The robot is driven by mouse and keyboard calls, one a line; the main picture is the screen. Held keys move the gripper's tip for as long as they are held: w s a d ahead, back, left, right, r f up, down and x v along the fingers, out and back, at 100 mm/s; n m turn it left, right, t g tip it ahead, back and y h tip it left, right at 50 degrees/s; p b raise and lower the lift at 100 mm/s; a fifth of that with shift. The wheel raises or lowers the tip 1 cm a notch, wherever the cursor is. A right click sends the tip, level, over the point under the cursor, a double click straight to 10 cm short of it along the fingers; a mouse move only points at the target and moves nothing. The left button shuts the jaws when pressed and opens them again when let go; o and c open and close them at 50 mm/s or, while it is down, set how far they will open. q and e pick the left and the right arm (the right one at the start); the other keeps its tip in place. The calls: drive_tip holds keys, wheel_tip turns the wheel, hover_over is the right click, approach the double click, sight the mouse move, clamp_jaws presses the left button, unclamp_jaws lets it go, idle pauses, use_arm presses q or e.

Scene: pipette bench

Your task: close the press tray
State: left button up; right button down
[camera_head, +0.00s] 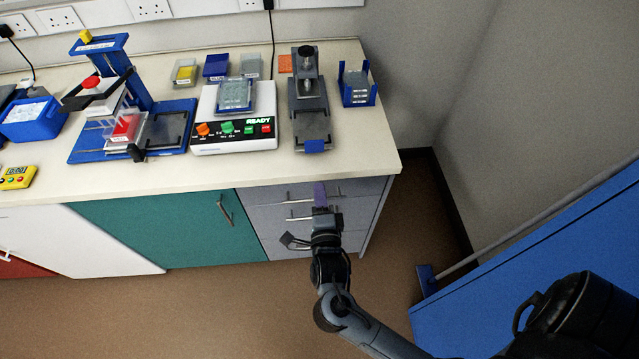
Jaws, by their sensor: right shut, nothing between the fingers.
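A grey press (306,73) with a dark round top stands at the right part of the bench. Its flat grey tray (312,127) sticks out toward the bench's front edge, with a blue tab (314,146) at its near end. My right gripper (320,192) is shut and empty. It shows below the tab in the picture, in front of the grey drawers and apart from the tray. My left gripper is not in view.
A white device reading READY (234,146) stands left of the press, and a blue rack (357,83) right of it. A blue stand with a lever (138,88) is further left. Grey drawers (270,220) with handles are under the bench. The bench top right of the tray is clear.

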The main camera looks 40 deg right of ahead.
approach(311, 123)
drive_tip(key=s+a+r, duration=0.2)
drive_tip(key=s+r, duration=0.1)
drive_tip(key=shift+s+a, duration=0.3)
drive_tip(key=shift+a, duration=0.1)
drive_tip(key=shift+w+d+b, duration=0.3)
drive_tip(key=shift+w+b, duration=0.1)
drive_tip(key=shift+b, duration=0.1)
drive_tip(key=b+x, duration=0.6)
drive_tip(key=x, duration=0.7)
drive_tip(key=shift+d+f, duration=0.1)
drive_tip(key=shift+w+d+b, duration=0.2)
drive_tip(key=shift+w+b, duration=0.15)
drive_tip(key=shift+b, duration=0.05)
drive_tip(key=shift+s+f, duration=0.1)
drive_tip(key=shift+f, duration=0.15)
drive_tip(key=shift+s, duration=0.1)
